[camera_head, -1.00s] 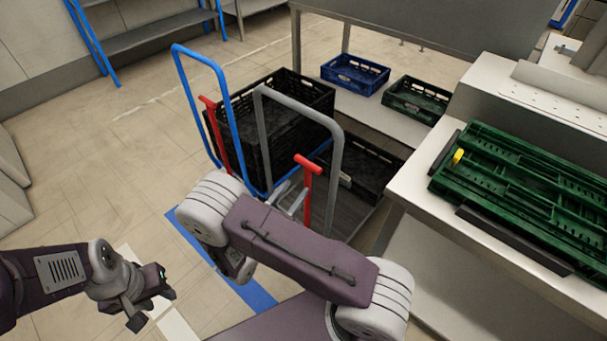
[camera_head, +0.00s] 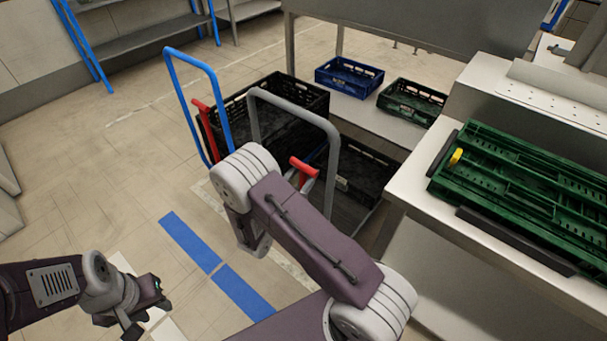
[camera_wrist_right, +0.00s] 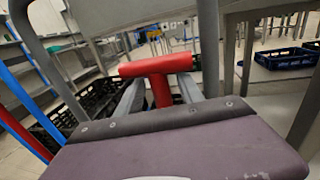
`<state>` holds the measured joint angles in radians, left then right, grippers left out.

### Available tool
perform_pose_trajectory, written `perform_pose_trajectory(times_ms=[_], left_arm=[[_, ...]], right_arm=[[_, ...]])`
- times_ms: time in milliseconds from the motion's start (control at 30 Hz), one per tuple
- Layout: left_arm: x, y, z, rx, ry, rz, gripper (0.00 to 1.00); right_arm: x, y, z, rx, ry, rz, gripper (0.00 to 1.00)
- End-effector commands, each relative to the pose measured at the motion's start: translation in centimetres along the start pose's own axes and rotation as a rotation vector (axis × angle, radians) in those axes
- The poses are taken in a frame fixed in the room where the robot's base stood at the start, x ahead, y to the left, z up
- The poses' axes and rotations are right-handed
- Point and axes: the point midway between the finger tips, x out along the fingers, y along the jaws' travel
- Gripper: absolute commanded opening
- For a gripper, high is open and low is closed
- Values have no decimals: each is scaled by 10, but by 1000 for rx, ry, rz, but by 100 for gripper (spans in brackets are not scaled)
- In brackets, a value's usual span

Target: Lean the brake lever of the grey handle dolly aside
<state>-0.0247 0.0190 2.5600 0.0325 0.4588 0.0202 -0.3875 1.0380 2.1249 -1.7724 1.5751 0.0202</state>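The grey handle dolly's tall grey handle (camera_head: 333,150) stands upright in the middle of the head view. The red brake lever (camera_head: 303,166) has a T-shaped top and shows beside the handle; my right arm hides its lower part. In the right wrist view the lever (camera_wrist_right: 157,66) stands upright between the two grey fingers of my right gripper (camera_wrist_right: 160,95). The fingers are apart, with gaps to the red stem. My right gripper is mostly hidden in the head view. My left gripper (camera_head: 148,308) is open and empty at the lower left, above the floor.
A blue-handled dolly (camera_head: 205,62) with its own red lever (camera_head: 206,130) stands to the left. Black crates (camera_head: 318,98) are behind the handles. A table (camera_head: 395,205) with a green crate (camera_head: 515,195) is at the right. The left floor is clear.

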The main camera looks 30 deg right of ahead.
Motion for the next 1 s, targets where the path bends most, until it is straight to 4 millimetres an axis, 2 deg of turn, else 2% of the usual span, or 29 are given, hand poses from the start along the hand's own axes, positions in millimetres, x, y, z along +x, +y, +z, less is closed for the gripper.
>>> perform_pose_trajectory(times_ms=[33, 133, 167, 1000], left_arm=[[0, 0, 0, 0, 0, 0, 36], [0, 0, 0, 0, 0, 0, 36], [0, 0, 0, 0, 0, 0, 36], [0, 0, 0, 0, 0, 0, 36]], right_arm=[[0, 0, 0, 0, 0, 0, 33], [0, 0, 0, 0, 0, 0, 5], [0, 0, 0, 0, 0, 0, 0], [0, 0, 0, 0, 1, 0, 0]])
